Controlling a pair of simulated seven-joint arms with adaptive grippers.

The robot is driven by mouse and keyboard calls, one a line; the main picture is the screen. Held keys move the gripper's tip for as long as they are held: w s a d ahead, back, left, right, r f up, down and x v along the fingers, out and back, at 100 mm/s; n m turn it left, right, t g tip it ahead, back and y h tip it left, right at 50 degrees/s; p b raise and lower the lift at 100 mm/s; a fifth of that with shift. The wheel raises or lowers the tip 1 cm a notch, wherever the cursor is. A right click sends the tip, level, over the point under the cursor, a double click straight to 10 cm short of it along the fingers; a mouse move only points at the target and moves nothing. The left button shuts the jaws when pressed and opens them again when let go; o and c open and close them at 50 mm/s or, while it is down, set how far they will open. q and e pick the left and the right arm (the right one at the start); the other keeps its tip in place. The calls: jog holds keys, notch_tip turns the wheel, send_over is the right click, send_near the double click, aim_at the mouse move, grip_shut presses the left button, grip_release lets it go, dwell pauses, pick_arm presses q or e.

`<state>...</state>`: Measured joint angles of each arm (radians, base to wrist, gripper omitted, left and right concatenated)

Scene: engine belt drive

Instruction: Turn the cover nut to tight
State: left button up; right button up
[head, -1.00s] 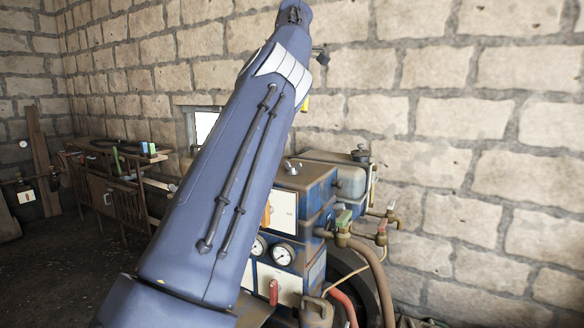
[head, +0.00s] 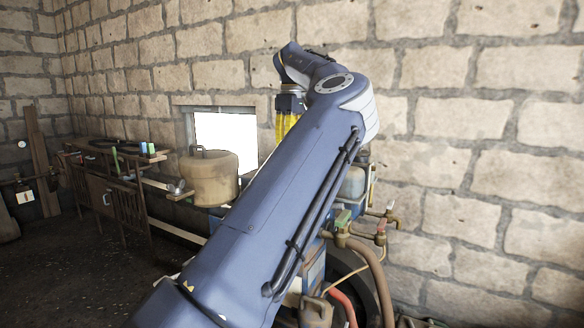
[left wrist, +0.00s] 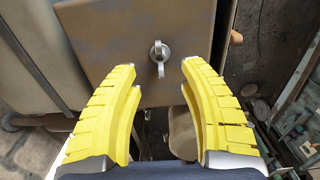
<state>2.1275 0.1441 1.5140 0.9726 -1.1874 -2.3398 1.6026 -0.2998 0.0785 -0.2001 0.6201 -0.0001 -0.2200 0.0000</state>
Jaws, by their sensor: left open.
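The cover nut (left wrist: 159,56), a small grey wing nut, stands on a flat brown cover (left wrist: 110,28) in the left wrist view. One wing points down in the picture. My left gripper (left wrist: 160,70) is open, its yellow fingers on either side of the picture below the nut. The nut lies just beyond the fingertips, near the middle of the gap, and nothing is held. In the head view my left gripper (head: 286,118) points down above the machine. My arm hides the nut and cover there. My right gripper is not in view.
Brass taps (head: 385,217) and hoses (head: 372,258) stick out on the machine's right side. A tan canister (head: 209,176) stands left of my arm, in front of a bright window. A workbench (head: 112,185) stands at the left by the stone wall.

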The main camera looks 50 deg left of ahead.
pick_arm(q)
jog(key=shift+f, duration=3.1)
grip_shut()
